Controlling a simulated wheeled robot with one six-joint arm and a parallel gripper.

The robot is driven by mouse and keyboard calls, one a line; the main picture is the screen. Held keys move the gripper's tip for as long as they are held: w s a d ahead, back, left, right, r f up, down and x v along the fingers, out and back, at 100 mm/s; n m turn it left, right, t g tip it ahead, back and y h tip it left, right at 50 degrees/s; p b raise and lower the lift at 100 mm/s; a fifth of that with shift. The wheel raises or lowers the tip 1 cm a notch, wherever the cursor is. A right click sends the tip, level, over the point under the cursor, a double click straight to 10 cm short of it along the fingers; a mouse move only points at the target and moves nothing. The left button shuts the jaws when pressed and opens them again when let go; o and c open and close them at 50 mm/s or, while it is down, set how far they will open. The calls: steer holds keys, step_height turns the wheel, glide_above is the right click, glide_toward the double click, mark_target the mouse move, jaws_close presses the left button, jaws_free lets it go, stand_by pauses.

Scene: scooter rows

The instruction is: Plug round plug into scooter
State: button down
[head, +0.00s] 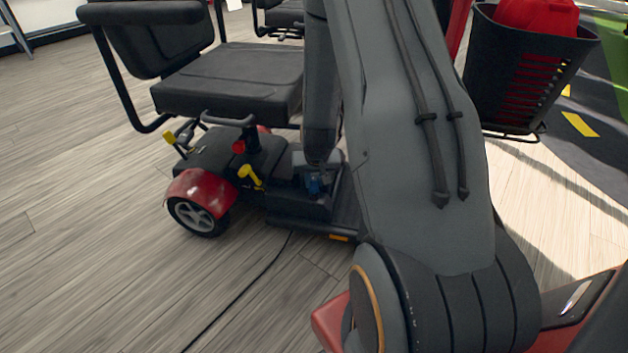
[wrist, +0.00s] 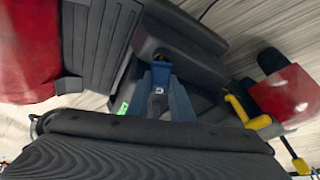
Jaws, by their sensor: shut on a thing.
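The scooter (head: 230,80) has a black seat and red wheel covers and stands on the wood floor left of my arm. My gripper (head: 316,172) is low beside the scooter's base, under the seat's right side. In the wrist view, my gripper (wrist: 160,82) points at the dark base, its fingers shut on a small blue piece, seemingly the round plug (wrist: 161,68). The plug's blue also shows below my gripper in the head view (head: 315,185). The scooter's socket is not clearly visible, and I cannot tell whether the plug touches it.
The seat edge (wrist: 150,130) lies close to my gripper in the wrist view. A yellow lever (head: 250,176) stands left of my gripper. A black cable (head: 240,292) runs over the floor to the base. A black basket (head: 520,75) is at upper right. Floor at left is clear.

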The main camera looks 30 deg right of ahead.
steer(key=shift+f+b, duration=0.4)
steer(key=shift+f, duration=0.45)
steer(key=c, duration=1.5)
jaws_free()
steer(key=p+v, duration=0.4)
steer(key=v, duration=0.4)
steer(key=shift+d, duration=0.1)
steer(key=shift+w, duration=0.1)
